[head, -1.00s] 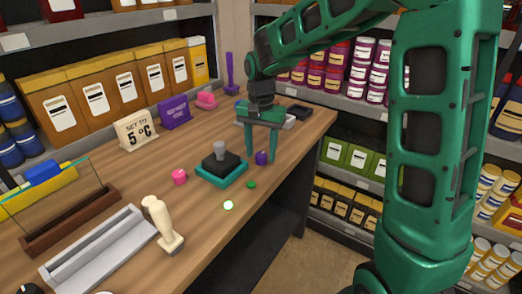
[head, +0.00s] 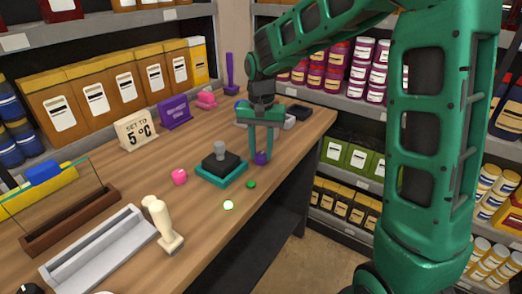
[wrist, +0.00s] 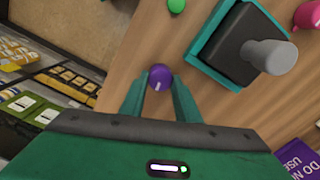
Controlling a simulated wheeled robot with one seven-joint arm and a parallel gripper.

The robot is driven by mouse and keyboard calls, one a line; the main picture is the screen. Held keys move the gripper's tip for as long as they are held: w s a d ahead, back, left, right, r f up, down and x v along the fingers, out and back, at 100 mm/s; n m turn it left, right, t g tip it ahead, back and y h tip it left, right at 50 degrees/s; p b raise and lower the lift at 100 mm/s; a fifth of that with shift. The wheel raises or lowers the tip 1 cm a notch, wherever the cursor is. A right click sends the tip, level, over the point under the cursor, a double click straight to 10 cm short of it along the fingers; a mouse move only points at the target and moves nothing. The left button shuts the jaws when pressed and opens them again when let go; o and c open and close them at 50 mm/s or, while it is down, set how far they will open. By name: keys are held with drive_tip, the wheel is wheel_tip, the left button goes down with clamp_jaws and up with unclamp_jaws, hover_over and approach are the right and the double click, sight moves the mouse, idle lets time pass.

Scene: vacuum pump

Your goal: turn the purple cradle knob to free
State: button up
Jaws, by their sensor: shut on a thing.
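The purple knob (head: 261,158) stands near the front edge of the wooden bench, right of a teal base. It also shows in the wrist view (wrist: 160,77), with a pale mark on its top. My gripper (head: 261,156) reaches down from above with its fingers on either side of the knob, shut on it. In the wrist view, the fingertips (wrist: 159,88) flank the knob. The teal base (head: 222,180) carries a black block (head: 219,165) with a grey post (head: 219,150). I cannot read any label for the knob's positions.
A green button (head: 251,184), a pale lit button (head: 228,205) and a pink knob (head: 180,177) are close by. A "SET TO 5°C" sign (head: 135,131) and a purple sign (head: 174,111) stand behind. A cream-handled tool (head: 164,225) is at the front left.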

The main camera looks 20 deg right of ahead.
sight(261, 153)
drive_tip(key=n, duration=0.4)
drive_tip(key=shift+w+a+r, duration=0.1)
drive_tip(key=n, duration=1)
drive_tip(key=shift+n, duration=0.8)
drive_tip(key=shift+w, duration=0.1)
drive_tip(key=o, duration=0.9)
drive_tip(key=shift+c, duration=0.2)
drive_tip(key=shift+o, duration=0.9)
drive_tip(key=shift+n, duration=0.3)
wheel_tip(261, 153, up, 11)
